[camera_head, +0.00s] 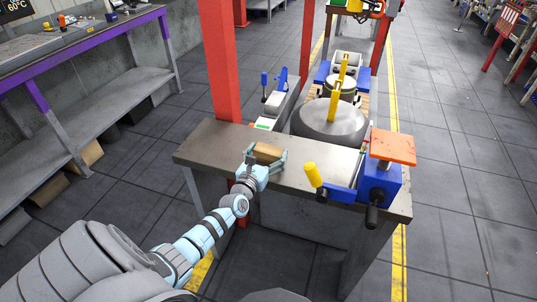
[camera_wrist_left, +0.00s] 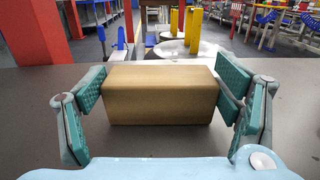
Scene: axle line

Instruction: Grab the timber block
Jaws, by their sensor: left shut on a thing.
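My left gripper (camera_head: 266,157) reaches the block from the front. Its two fingers stand at the block's left and right ends, and it is shut on the block. The block looks to be at the bench surface; I cannot tell whether it is lifted. My right gripper is not in view.
A red post (camera_head: 222,60) rises at the back left. A large round grey part (camera_head: 328,122) is behind the bench. The bench's left end is clear.

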